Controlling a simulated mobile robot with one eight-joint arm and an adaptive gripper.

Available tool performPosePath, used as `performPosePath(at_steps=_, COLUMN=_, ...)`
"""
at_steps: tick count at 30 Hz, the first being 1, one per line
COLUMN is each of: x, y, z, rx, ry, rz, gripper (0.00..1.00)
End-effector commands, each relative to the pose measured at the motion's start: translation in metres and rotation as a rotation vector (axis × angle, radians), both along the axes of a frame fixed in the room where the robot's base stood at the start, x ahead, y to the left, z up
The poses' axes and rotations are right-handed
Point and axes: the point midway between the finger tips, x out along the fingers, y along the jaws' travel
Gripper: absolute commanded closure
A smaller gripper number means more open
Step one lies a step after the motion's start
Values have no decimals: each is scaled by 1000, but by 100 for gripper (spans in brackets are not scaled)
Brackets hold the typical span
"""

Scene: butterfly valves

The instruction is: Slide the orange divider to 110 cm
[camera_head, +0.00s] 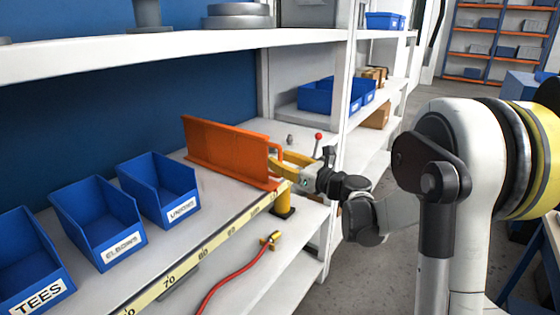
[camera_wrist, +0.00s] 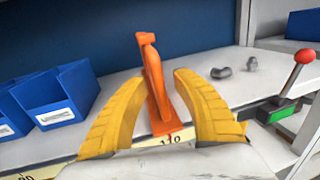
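The orange divider (camera_head: 228,152) stands upright across the shelf, its front end at the yellow scale strip (camera_head: 217,245). In the wrist view the divider (camera_wrist: 154,88) is seen end-on, and its base is at the 110 mark on the strip (camera_wrist: 150,143). My gripper (camera_head: 283,168) is at the divider's front end. In the wrist view its yellow fingers (camera_wrist: 161,76) stand on either side of the divider, with a clear gap on the right; the left finger is very close, and contact there cannot be told. The gripper looks open.
Blue bins, including the unions bin (camera_head: 160,190) and elbows bin (camera_head: 98,222), stand left of the divider. Grey fittings (camera_wrist: 221,72) lie to its right, near a red-knobbed lever (camera_wrist: 289,85). A shelf post (camera_head: 341,110) rises at right.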

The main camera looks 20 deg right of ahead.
Motion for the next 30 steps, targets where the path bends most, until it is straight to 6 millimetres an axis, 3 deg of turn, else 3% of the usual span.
performPosePath(at_steps=8, x=-13, y=-6, z=0, rx=0, ry=0, rz=-1, gripper=66)
performPosePath(at_steps=21, x=-95, y=-44, z=0, rx=0, ry=0, rz=-2, gripper=66)
performPosePath(at_steps=30, x=-110, y=-50, z=0, rx=0, ry=0, rz=0, gripper=66)
